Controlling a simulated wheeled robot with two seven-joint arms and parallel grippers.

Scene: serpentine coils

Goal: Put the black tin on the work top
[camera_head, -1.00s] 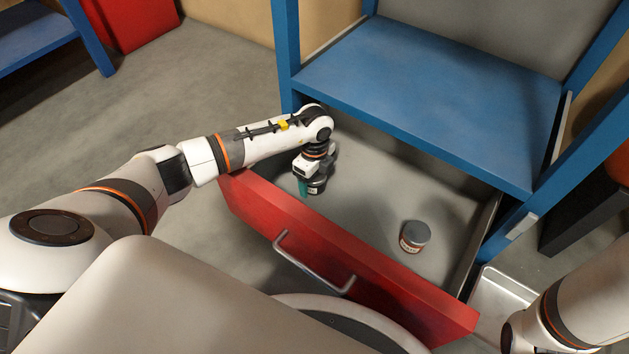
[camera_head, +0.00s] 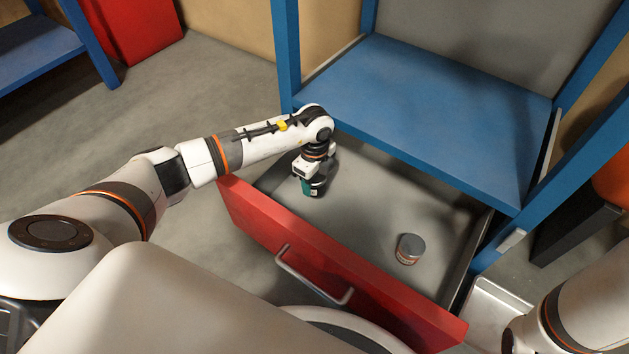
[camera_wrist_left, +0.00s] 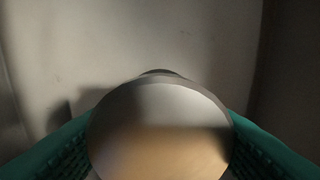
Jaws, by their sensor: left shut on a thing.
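The black tin (camera_head: 319,189) is in the left part of the open red drawer, partly hidden by my left gripper. My left gripper (camera_head: 313,189) points down into the drawer and is shut on this tin. In the left wrist view the tin's round, shiny grey lid (camera_wrist_left: 160,125) sits between the two green fingers. I cannot tell whether the tin touches the drawer floor. The blue work top (camera_head: 430,110) is above and behind the drawer, and its visible surface is bare. My right gripper is not in view.
Another tin, grey-lidded with a red and white label (camera_head: 410,249), stands in the drawer to the right. The red drawer front (camera_head: 340,270) has a metal handle (camera_head: 313,277). Blue posts (camera_head: 286,50) flank the work top. A metal tray (camera_head: 500,300) is at lower right.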

